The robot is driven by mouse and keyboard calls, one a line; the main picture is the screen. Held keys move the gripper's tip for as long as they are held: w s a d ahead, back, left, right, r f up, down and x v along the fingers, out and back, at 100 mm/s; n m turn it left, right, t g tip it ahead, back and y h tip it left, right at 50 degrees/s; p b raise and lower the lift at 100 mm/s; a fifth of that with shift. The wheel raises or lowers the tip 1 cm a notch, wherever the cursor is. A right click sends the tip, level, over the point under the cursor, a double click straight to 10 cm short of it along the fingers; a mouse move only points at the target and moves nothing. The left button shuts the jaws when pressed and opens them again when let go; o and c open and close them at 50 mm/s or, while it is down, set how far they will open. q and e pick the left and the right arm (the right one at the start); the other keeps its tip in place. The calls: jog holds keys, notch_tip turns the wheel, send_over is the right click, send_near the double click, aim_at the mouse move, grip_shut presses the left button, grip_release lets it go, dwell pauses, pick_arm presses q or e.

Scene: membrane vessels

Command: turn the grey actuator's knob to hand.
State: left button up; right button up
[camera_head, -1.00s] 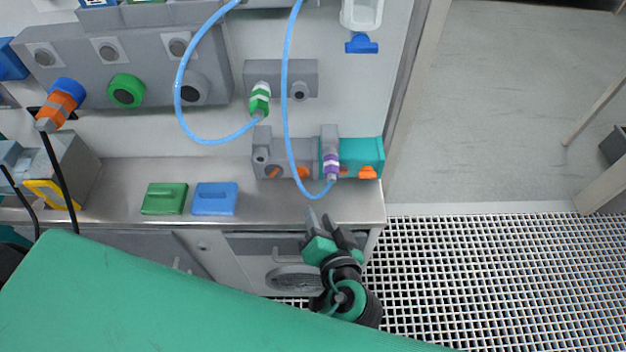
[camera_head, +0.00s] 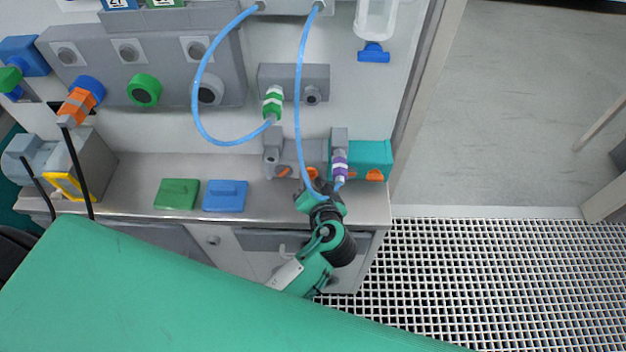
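The grey actuator (camera_head: 291,154) stands at the back of the steel bench, left of a teal actuator (camera_head: 374,154). Orange parts show low on its front, one a knob (camera_head: 283,172) at its left; I cannot tell which orange part is the hand knob or how it is set. My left gripper (camera_head: 314,188) is at the bench's front edge, just in front of the grey actuator's right part. Its fingers point toward the actuator and are foreshortened. The gap between them and any contact are unclear. My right gripper is not in view.
A blue hose (camera_head: 299,100) hangs down close to my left gripper, near a purple-and-white connector (camera_head: 340,167). A green block (camera_head: 177,194) and a blue block (camera_head: 225,196) lie on the bench to the left. Grated floor (camera_head: 480,270) is open at the right.

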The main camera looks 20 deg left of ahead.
pick_arm(q)
grip_shut()
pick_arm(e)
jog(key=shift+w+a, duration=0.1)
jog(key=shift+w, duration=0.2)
